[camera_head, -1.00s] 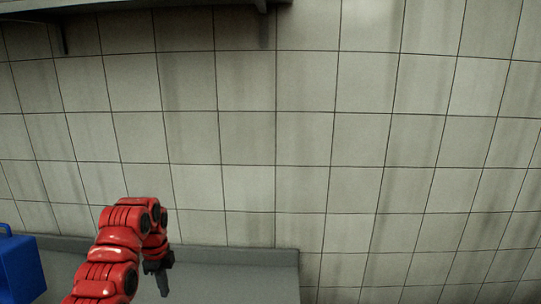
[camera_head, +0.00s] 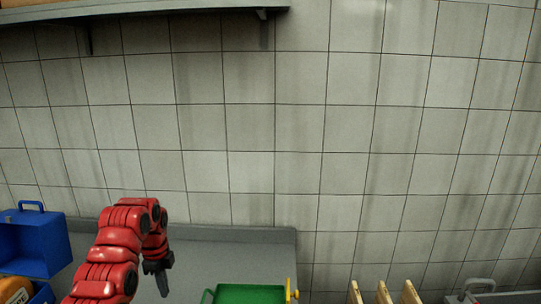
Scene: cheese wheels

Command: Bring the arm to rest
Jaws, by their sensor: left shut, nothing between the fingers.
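My left arm (camera_head: 118,245) is red and comes in from the lower left, bent at the elbow. My left gripper (camera_head: 162,284) is dark, points down and is shut with nothing in it. It hangs in front of the grey counter, apart from the things around it. My right arm and gripper are not in view.
A blue box with a handle (camera_head: 38,240) is at the left edge. An orange item (camera_head: 14,291) lies below it. A green tray (camera_head: 248,294) is right of the gripper on the grey counter (camera_head: 230,262). Wooden slats (camera_head: 383,293) stand farther right. A shelf (camera_head: 150,8) is above.

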